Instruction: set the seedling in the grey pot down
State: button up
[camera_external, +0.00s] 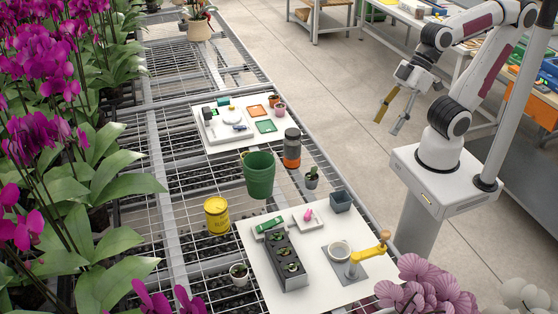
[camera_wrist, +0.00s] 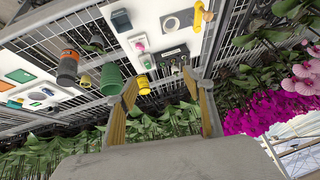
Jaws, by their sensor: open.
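In the external view, a small grey pot with a green seedling (camera_external: 312,178) stands upright on the wire bench, between the orange-and-dark canister and the near white board. It appears to show in the wrist view (camera_wrist: 98,44), to the left of my fingers. My gripper (camera_external: 388,126) is open and empty. It hangs in the air to the right of the bench, well apart from the pot. In the wrist view my gripper's two yellow fingers (camera_wrist: 162,84) are spread with nothing between them.
The near white board (camera_external: 262,231) bears a grey planter (camera_external: 289,275) with several plants, a square dark pot (camera_external: 342,202) and a yellow-handled device (camera_external: 368,254). A green bucket (camera_external: 259,175), canister (camera_external: 291,148), yellow tin (camera_external: 217,215) and white potted plant (camera_external: 239,275) stand nearby. Orchids line the left.

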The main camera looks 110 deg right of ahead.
jog(key=s+d+f+g+h, duration=0.1)
jog(key=s+d, duration=0.3)
jog(key=s, duration=0.2)
jog(key=shift+f+h, duration=0.15)
jog(key=shift+h, duration=0.15)
dwell(0.9)
